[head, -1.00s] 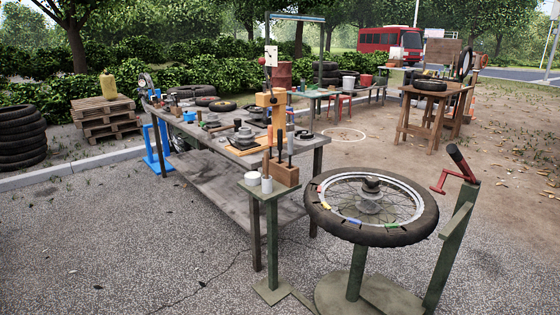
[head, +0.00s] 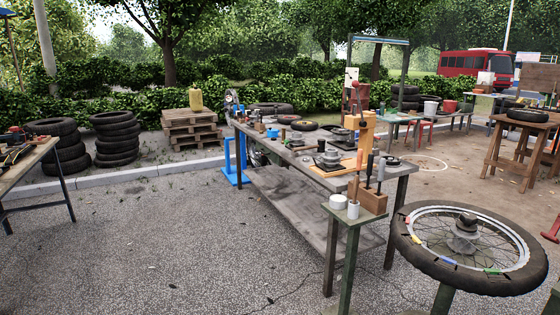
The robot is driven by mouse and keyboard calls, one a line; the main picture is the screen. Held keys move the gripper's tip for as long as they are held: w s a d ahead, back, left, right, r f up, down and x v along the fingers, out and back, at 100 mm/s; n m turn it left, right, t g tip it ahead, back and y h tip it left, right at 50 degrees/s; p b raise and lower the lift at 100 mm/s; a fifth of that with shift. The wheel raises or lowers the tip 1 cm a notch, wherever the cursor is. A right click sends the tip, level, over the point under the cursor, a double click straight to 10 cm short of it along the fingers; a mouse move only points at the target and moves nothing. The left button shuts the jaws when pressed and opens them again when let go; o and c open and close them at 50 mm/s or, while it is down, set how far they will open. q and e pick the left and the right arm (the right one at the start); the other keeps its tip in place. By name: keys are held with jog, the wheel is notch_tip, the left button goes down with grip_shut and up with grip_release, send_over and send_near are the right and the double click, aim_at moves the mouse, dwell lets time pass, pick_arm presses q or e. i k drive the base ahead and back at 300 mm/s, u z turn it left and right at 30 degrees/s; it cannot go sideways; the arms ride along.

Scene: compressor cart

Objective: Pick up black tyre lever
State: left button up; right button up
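Several upright tools stand in a wooden block (head: 374,201) on the small green stand beside the near end of the long workbench. One is a slim dark tool (head: 369,166) and another is a dark tool (head: 380,172) just right of it. They may be levers, but they are too small to tell for sure. Neither of my grippers is in view.
The long grey workbench (head: 325,215) carries many small parts. A wheel with a tyre (head: 425,262) lies on a stand at the right. Stacked tyres (head: 116,139), pallets (head: 192,138) and another table (head: 22,166) are at the left. Open gravel lies in front.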

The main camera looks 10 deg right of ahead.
aim_at(370, 159)
jog(key=u, duration=0.6)
jog(key=i, duration=2.05)
jog(key=z, duration=1.05)
jog(key=i, duration=1)
jog(key=z, duration=1.05)
